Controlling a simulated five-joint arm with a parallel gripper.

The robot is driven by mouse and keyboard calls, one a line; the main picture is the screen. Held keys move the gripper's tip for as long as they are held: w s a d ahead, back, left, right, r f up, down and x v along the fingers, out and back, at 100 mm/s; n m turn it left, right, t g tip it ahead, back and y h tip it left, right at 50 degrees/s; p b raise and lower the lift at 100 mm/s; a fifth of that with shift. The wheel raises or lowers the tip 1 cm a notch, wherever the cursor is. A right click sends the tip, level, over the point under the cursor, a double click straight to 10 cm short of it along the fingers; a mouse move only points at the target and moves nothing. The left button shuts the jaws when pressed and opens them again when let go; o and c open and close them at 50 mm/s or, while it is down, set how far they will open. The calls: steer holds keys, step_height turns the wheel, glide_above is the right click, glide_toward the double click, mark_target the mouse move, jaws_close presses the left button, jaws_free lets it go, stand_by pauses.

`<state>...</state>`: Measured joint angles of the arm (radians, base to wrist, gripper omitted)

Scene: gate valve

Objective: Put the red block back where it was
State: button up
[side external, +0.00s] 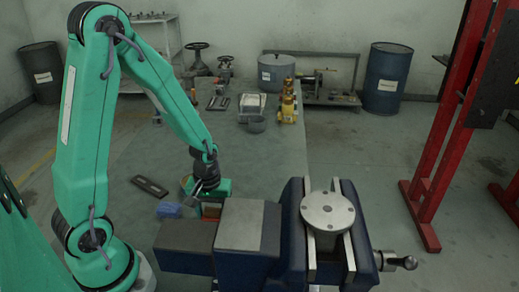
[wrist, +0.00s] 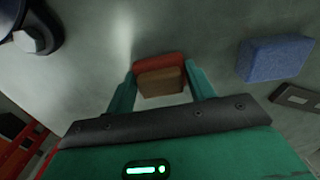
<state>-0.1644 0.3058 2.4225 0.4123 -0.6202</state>
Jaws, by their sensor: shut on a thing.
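The red block (wrist: 160,61) sits between the two green fingers of my gripper (wrist: 161,74) in the wrist view. A brownish face (wrist: 160,83) shows on the near side of the red; I cannot tell if it is part of the same block. In the side view my gripper (side external: 207,190) points down, low over the table behind the vise, and a little of the red block (side external: 211,211) shows under it. The vise partly hides it, so I cannot tell whether it touches the table.
A blue block (wrist: 275,58) lies to the right in the wrist view, apart from my fingers; the side view shows it left of my gripper (side external: 170,209). A dark slotted plate (side external: 150,186) lies beyond it. The blue vise (side external: 290,240) stands close in front.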

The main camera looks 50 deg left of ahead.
steer(key=o, duration=1)
steer(key=shift+f, duration=0.1)
steer(key=shift+o, duration=0.2)
steer(key=shift+r, duration=0.2)
step_height(320, 180, up, 12)
steer(key=shift+r, duration=0.1)
stand_by(0.5)
step_height(320, 180, up, 11)
steer(key=m+t, duration=0.5)
steer(key=m, duration=0.3)
glide_above(212, 211)
steer(key=s+d, duration=0.4)
steer(key=s, duration=0.1)
steer(key=shift+s+d+r+m+t, duration=0.3)
steer(key=shift+s+r+m, duration=0.2)
steer(key=shift+s, duration=0.2)
